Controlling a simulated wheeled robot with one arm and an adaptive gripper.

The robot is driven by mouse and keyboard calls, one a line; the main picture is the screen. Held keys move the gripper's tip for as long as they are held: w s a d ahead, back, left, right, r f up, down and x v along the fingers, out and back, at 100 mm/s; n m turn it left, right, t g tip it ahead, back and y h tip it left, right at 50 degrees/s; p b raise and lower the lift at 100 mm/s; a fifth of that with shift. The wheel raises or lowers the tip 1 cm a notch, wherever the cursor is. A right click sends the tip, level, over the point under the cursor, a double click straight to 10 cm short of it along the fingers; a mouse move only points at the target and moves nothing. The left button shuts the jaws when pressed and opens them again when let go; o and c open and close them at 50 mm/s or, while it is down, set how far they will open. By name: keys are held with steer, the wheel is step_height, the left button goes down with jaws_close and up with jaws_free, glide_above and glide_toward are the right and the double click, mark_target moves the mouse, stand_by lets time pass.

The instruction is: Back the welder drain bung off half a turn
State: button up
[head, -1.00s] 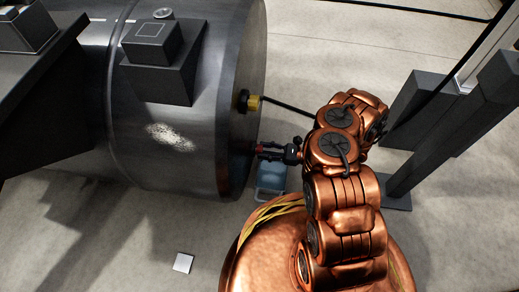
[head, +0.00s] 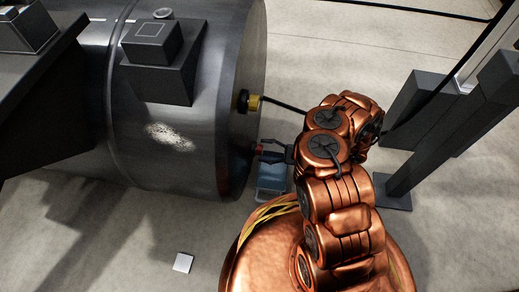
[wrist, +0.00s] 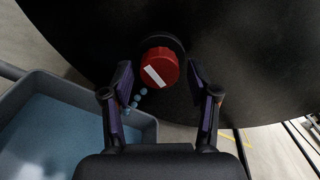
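The drain bung (wrist: 158,67) is a red round cap with a slanted white stripe, set in a black collar on the dark end face of the float. In the head view it is a small red spot (head: 259,149) low on the float's end. My gripper (wrist: 160,75) is open, with one finger on each side of the bung and a gap showing at both sides. In the head view my gripper (head: 274,151) points left at the float's end. Several pale blue drops (wrist: 137,95) show just below the bung.
A blue-grey tray (wrist: 50,88) holding blue liquid sits below the bung; it also shows in the head view (head: 271,190). Above the bung, a yellow and black fitting (head: 249,102) carries a black hose rightward. A grey post (head: 430,150) stands at right.

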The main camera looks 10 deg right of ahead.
steer(key=shift+s+d, duration=0.1)
steer(key=shift+v, duration=2.85)
steer(key=shift+d, duration=0.1)
